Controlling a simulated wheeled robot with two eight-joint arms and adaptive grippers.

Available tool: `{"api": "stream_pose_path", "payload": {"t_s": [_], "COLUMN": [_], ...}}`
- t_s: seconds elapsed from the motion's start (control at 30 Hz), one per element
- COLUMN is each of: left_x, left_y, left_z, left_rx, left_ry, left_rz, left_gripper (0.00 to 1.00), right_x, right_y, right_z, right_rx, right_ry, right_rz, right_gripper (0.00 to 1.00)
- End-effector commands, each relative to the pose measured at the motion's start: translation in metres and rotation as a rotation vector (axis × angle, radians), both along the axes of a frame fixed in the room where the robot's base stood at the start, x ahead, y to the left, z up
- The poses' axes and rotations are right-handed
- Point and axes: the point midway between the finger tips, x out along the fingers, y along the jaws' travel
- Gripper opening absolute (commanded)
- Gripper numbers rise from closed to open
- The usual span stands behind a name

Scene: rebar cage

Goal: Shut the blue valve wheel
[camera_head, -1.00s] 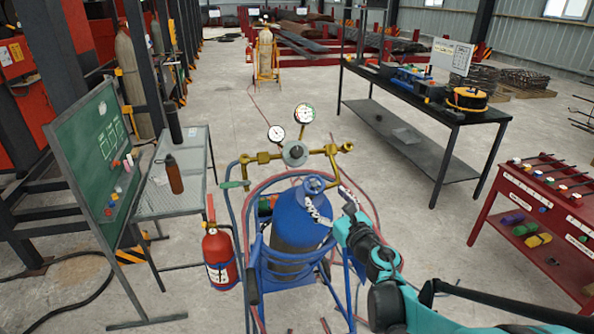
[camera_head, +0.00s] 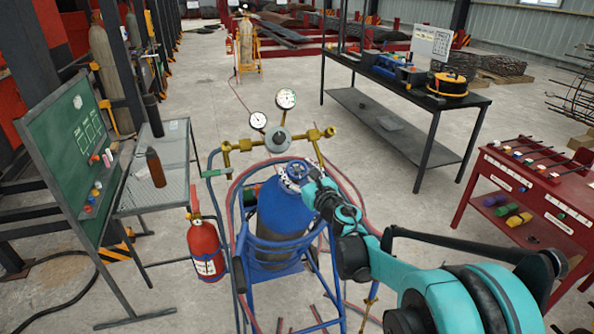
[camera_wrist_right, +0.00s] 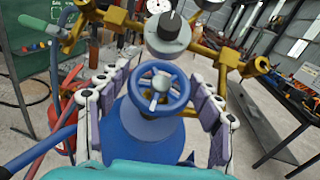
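The blue valve wheel (camera_head: 297,169) sits on top of the blue gas cylinder (camera_head: 281,212) in its blue cart. In the right wrist view the valve wheel (camera_wrist_right: 162,88) lies in the middle, between the two fingers. My right gripper (camera_head: 300,176) is at the top of the cylinder, coming from the right. In the right wrist view my right gripper (camera_wrist_right: 160,105) is open, with one jointed finger on each side of the wheel. Both fingers look apart from the rim. My left gripper does not show.
A brass regulator (camera_head: 278,141) with two gauges stands right behind the wheel. A red fire extinguisher (camera_head: 205,246) hangs left of the cylinder. A green board (camera_head: 70,150) and mesh table (camera_head: 150,195) stand left. A black workbench (camera_head: 400,90) and red tool table (camera_head: 535,215) stand right.

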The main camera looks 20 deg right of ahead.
Motion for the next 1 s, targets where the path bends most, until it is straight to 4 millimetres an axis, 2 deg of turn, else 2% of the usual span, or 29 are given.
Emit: {"api": "stream_pose_path", "payload": {"t_s": [0.03, 0.1, 0.47, 0.8, 1.0], "left_x": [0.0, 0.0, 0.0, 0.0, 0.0], "left_y": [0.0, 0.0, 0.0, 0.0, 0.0], "left_z": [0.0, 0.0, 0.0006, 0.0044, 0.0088], "left_rx": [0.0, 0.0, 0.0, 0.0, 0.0], "left_ry": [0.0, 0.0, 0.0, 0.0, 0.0], "left_rz": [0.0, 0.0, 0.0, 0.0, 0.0], "left_gripper": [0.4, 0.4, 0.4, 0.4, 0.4], "right_x": [-0.0001, -0.0001, 0.0005, 0.0012, 0.0011], "right_y": [-0.0001, -0.0001, 0.001, 0.0015, 0.0021], "right_z": [0.0, 0.0, 0.0006, 0.0037, -0.0015], "right_rx": [0.0, 0.0, 0.015, 0.105, 0.165], "right_ry": [0.0, 0.0, 0.0, -0.004, 0.019], "right_rz": [0.0, 0.0, -0.027, -0.191, -0.313], "right_gripper": [0.44, 0.28, 0.28, 0.28, 0.28]}}
